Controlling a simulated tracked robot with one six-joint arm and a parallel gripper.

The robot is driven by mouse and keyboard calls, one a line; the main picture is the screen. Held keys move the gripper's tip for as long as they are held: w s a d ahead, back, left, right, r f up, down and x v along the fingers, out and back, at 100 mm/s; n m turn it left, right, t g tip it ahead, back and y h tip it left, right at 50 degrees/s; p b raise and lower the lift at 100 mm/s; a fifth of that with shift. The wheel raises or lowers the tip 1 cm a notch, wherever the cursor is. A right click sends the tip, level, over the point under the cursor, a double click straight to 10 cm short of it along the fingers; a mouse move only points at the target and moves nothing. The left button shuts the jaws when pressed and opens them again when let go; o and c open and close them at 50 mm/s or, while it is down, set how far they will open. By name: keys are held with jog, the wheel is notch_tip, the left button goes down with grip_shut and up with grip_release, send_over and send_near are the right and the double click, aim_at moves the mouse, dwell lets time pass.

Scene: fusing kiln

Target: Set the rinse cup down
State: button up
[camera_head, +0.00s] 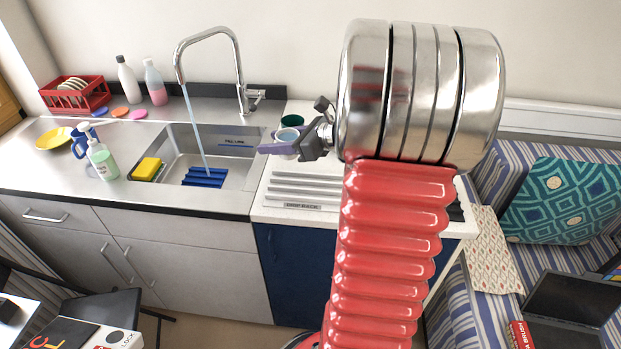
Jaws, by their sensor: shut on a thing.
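My gripper (283,147) is at the right side of the sink, above the counter strip beside the drip rack. It is shut on a small cup (288,134) with a pale blue inside, taken to be the rinse cup. The cup looks upright, and its lower part is hidden by the purple fingers. I cannot tell whether its base touches anything. The white ribbed drip rack (303,189), with a label at its front, lies below and nearer than the gripper. My red arm hides the rack's right part.
A cup with a dark green inside (292,120) stands just behind the held cup. Water runs from the tap (239,62) into the sink (222,160), onto a blue rack (204,177). A yellow sponge (147,168) and a soap bottle (102,160) are at the sink's left.

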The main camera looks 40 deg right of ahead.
jog(key=shift+w+d+f+m+h, duration=0.2)
jog(key=shift+d+m+h, duration=0.1)
jog(key=shift+h, duration=0.1)
jog(key=shift+f, duration=0.1)
send_over(280, 179)
jog(key=shift+f, duration=3)
jog(key=shift+f, duration=1.9)
